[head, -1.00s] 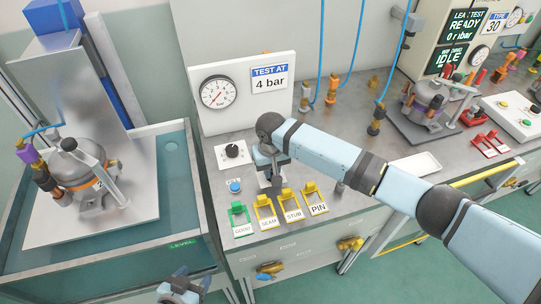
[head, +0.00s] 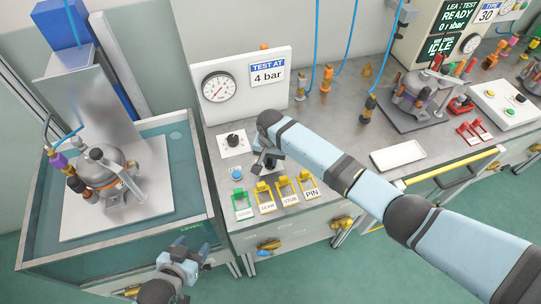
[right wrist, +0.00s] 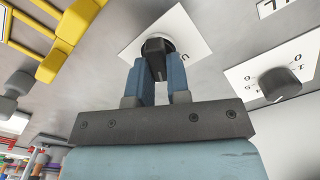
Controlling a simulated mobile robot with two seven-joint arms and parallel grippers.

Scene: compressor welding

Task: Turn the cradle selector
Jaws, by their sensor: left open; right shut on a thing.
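A black knob (right wrist: 156,52) stands on a white plate, partly lettered, in the right wrist view. My right gripper (right wrist: 160,80) is shut on this knob with one blue finger on each side. In the head view my right gripper (head: 267,162) is over the bench's front left part and hides most of the knob. I cannot read the plate's full label. A second black knob (right wrist: 280,83) on a marked white plate is beside it; it also shows in the head view (head: 233,140). My left gripper (head: 182,256) is open and empty, in front of the water tank.
A blue button (head: 236,173) and several green and yellow lever tags (head: 264,194) are close to my right gripper. A gauge panel (head: 235,108) reading 4 bar stands behind. A compressor (head: 100,170) sits on a plate over the tank (head: 190,205) at left.

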